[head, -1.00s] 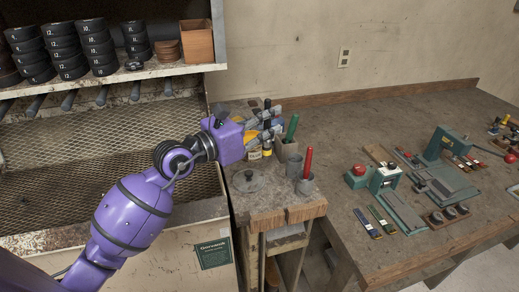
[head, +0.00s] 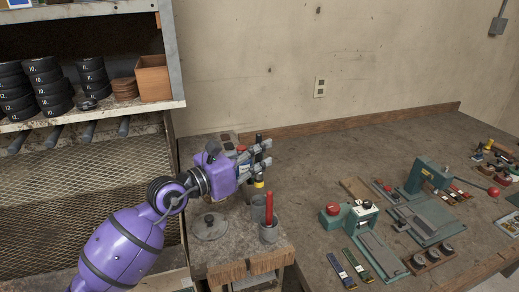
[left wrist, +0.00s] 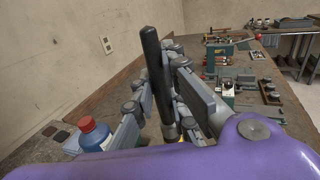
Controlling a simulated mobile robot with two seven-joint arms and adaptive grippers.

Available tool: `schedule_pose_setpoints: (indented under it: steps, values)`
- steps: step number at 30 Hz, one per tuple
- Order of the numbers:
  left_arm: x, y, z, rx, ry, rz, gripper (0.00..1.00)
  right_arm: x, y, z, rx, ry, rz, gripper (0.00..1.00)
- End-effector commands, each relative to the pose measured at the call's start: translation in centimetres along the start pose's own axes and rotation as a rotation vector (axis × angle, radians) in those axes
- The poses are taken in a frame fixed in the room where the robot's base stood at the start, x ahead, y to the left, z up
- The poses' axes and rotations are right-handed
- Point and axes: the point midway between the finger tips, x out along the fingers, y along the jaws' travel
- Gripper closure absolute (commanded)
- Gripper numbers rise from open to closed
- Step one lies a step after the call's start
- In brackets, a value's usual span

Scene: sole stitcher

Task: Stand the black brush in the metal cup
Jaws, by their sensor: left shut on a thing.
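My left gripper (head: 262,154) is shut on the black brush (head: 259,139), which stands nearly upright between the fingers. The left wrist view shows its black handle (left wrist: 154,70) and a grey metal part lower down. A black and yellow part (head: 259,184) shows below the fingers in the head view. A grey metal cup (head: 258,209) stands on the small bench, just below the brush in the picture. Its inside is hard to see, and I cannot tell the height gap. My right gripper is not in view.
A grey cup (head: 268,233) with a red-handled tool (head: 269,207) stands close beside the metal cup. A round lid (head: 209,227) lies to the left. A red-capped blue bottle (left wrist: 95,134) is near the gripper. The workbench with green machines (head: 430,177) is to the right.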

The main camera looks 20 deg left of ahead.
Motion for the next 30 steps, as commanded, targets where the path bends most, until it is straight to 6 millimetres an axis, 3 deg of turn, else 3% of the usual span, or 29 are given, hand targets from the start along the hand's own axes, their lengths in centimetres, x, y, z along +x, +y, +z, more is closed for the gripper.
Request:
schedule_pose_setpoints:
  steps: [18,30]
  values:
    - [0.0,0.1,-4.7,-0.002,0.004,0.001,1.00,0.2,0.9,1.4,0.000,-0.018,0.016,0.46]
    - [0.0,0.2,-7.9,-0.005,0.007,0.001,1.00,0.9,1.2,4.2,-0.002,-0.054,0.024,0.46]
